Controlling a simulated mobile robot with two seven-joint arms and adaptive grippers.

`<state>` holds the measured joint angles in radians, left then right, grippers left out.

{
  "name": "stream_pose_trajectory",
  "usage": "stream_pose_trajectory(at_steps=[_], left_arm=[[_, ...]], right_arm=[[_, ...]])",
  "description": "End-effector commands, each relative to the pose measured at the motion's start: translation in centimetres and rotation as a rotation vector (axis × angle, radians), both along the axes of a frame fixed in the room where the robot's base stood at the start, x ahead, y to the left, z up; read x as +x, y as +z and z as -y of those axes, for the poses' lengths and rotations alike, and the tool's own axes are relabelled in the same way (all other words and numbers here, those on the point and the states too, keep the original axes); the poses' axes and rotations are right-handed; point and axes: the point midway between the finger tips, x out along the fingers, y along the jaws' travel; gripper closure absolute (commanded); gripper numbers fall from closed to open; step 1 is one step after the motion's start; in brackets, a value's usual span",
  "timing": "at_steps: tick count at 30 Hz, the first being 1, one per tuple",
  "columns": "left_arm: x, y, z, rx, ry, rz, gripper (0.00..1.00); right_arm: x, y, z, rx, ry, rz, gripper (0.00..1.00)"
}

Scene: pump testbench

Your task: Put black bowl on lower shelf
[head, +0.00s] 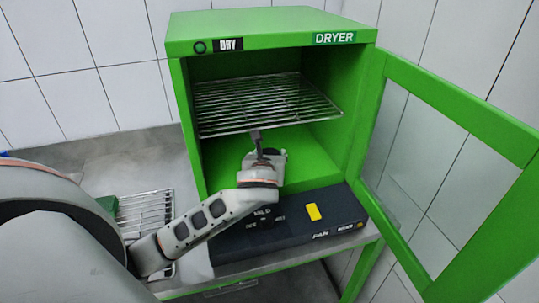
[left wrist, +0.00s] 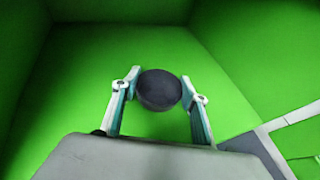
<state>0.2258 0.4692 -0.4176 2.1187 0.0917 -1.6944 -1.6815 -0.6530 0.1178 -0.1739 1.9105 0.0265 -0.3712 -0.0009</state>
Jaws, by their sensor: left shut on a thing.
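The green dryer (head: 350,37) stands open in the head view. A wire shelf (head: 265,103) spans its upper part, and its green floor (head: 222,172) lies below. My left gripper (head: 258,138) reaches into the dryer's lower space, under the front of the wire shelf. In the left wrist view, the black bowl (left wrist: 160,90) is between the two fingertips of my left gripper (left wrist: 161,88), which is shut on it. Green surfaces surround the bowl there; I cannot tell whether it touches the floor. My right gripper is not in view.
The dryer's glass door (head: 455,112) is swung open to the right. A dark box with a yellow mark (head: 290,222) lies before the opening, under my forearm. A wire rack (head: 150,212) is on the grey counter at the left. The wire shelf looks empty.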

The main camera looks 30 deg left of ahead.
Motion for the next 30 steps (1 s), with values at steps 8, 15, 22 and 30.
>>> stream_pose_trajectory(at_steps=[8,15,22,30], left_arm=[[0.0,-0.2,0.0,-0.001,-0.001,-0.001,0.83],[0.0,-0.2,0.1,-0.001,-0.001,-0.001,0.4],[0.0,0.0,0.1,-0.001,-0.001,0.001,0.4],[-3.1,1.4,1.8,-0.005,-0.003,0.001,0.4]], right_arm=[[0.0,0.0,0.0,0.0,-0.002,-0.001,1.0],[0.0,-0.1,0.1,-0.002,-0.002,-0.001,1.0],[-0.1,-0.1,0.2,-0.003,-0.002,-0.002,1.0],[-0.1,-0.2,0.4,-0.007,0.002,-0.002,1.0]])
